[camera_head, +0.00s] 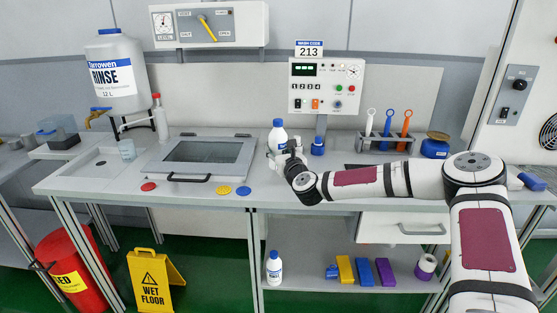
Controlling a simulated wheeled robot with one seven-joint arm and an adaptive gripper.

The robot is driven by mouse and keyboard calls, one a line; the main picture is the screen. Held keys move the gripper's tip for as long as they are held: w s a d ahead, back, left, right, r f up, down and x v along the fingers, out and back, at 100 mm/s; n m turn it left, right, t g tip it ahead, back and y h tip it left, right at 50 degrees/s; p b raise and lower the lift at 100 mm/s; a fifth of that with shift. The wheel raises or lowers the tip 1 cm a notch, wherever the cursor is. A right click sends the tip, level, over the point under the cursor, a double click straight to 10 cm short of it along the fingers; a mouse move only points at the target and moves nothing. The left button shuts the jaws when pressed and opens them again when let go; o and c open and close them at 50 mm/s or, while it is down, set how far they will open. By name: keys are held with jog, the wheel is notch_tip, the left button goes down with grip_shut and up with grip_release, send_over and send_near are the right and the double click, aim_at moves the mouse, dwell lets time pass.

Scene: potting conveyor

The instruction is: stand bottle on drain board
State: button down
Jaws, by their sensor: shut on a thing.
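A white bottle (278,134) with a blue cap stands upright in the head view at the middle of the bench, right of the washer lid. My gripper (283,155) is shut on it from the right, low on its body. My fingers and wrist hide part of the bottle, and I cannot tell whether its base touches the bench. The drain board (85,172) looks to be the shallow recessed area at the left end of the bench.
The washer's glass lid (205,153) lies between board and gripper. A similar bottle (274,268) is on the lower shelf.

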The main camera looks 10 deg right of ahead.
jog(key=shift+f, duration=1.65)
jog(key=shift+f, duration=0.15)
jog(key=c, duration=0.7)
grip_release()
jog(key=shift+s+f, duration=0.1)
jog(key=shift+c, duration=0.2)
